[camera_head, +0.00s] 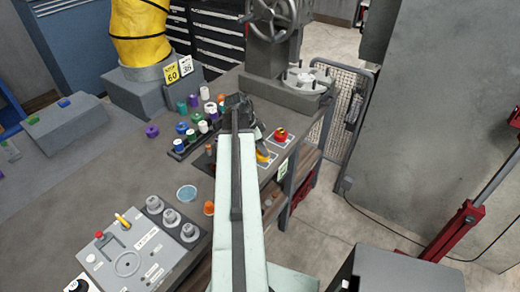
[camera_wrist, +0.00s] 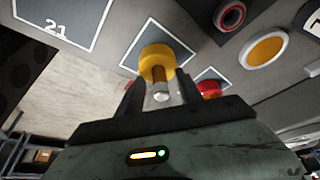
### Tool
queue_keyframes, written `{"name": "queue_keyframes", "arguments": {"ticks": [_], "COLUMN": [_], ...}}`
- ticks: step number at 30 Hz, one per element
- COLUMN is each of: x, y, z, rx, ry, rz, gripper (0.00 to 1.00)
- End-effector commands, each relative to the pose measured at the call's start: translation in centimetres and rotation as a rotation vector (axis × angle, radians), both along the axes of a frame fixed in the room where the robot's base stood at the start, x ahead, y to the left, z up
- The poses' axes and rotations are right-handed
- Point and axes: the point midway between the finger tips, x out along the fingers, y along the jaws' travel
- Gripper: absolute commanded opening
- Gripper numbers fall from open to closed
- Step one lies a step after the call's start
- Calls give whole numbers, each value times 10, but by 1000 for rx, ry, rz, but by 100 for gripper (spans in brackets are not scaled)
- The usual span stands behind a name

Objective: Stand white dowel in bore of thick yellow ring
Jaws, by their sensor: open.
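The thick yellow ring (camera_wrist: 157,58) sits on a dark square pad in the wrist view. A short rod with a pale, shiny end (camera_wrist: 161,96) projects from the ring's near face, between my fingers. It looks like the dowel standing in the bore, but its shaft looks brownish and its seating is hidden. My gripper (camera_wrist: 160,98) is open, with one finger on each side of the rod and visible gaps. In the head view the yellow ring (camera_head: 263,157) shows beside my arm's end, which hides the rod.
A red piece (camera_head: 280,134) stands on a neighbouring pad; it also shows in the wrist view (camera_wrist: 209,89). A dark rack (camera_head: 184,147) with several coloured pieces is left of my arm. A grey control box (camera_head: 130,250) stands nearer. The bench's right edge is close.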

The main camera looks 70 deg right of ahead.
Motion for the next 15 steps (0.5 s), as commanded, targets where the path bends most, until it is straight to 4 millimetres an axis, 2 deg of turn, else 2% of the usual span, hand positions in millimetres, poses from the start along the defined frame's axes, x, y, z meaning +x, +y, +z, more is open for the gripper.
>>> {"name": "queue_keyframes", "arguments": {"ticks": [5, 12, 15], "x": [4, 19, 25], "y": [3, 12, 16], "z": [16, 59, 72], "rx": [0, 0, 1], "ry": [0, 0, 0], "rz": [1, 1, 2], "gripper": [43, 43, 43]}}
